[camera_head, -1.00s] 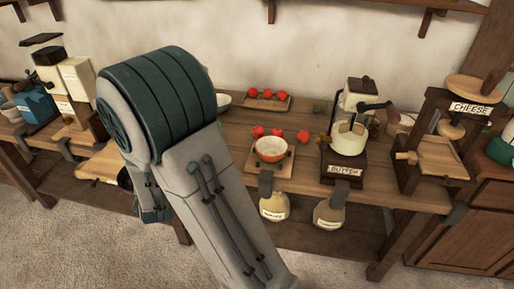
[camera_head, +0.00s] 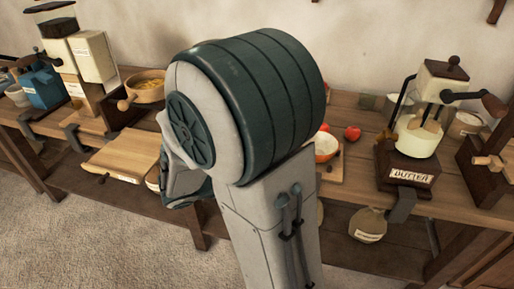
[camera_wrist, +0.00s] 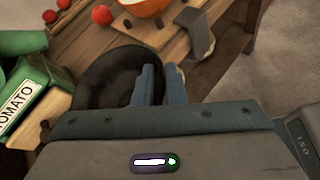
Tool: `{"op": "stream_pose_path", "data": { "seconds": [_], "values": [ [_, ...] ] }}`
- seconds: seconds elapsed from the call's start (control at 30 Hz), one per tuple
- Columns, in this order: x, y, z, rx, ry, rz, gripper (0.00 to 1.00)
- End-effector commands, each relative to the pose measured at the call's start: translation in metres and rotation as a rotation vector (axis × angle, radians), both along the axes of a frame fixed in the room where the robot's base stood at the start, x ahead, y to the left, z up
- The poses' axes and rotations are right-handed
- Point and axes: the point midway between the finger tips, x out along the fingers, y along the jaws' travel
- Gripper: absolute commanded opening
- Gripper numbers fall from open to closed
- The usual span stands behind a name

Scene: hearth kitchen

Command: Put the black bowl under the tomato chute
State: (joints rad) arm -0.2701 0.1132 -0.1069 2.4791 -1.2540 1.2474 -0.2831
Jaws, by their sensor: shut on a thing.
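The black bowl (camera_wrist: 96,88) shows in the wrist view, its dark round inside facing the camera. My gripper (camera_wrist: 160,80) is shut on the bowl's right rim. The green tomato machine (camera_wrist: 36,76) with its white TOMATO label (camera_wrist: 16,108) stands just left of the bowl, very close to it. Whether they touch, and where the chute's mouth is, I cannot tell. In the head view, my arm hides the bowl and the tomato machine, and most of the gripper.
An orange bowl (camera_wrist: 145,5) on a board and red tomatoes (camera_wrist: 102,14) lie beyond the black bowl. The butter machine (camera_head: 412,140) stands right of my arm. A wooden board (camera_head: 120,155) juts from the bench at left. Open floor (camera_head: 90,235) lies in front.

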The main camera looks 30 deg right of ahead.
Motion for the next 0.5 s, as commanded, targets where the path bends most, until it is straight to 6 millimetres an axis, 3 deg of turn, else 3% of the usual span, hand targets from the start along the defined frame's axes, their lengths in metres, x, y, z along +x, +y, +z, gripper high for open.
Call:
{"op": "stream_pose_path", "data": {
  "seconds": [0.1, 0.2, 0.5],
  "values": [
    [-0.017, 0.0, -0.009, 0.003, -0.003, -0.072, 0.0],
    [-0.017, -0.005, -0.01, 0.005, -0.004, -0.097, 0.0],
    [0.031, -0.063, -0.01, 0.003, -0.005, -0.104, 0.0]
  ]
}}
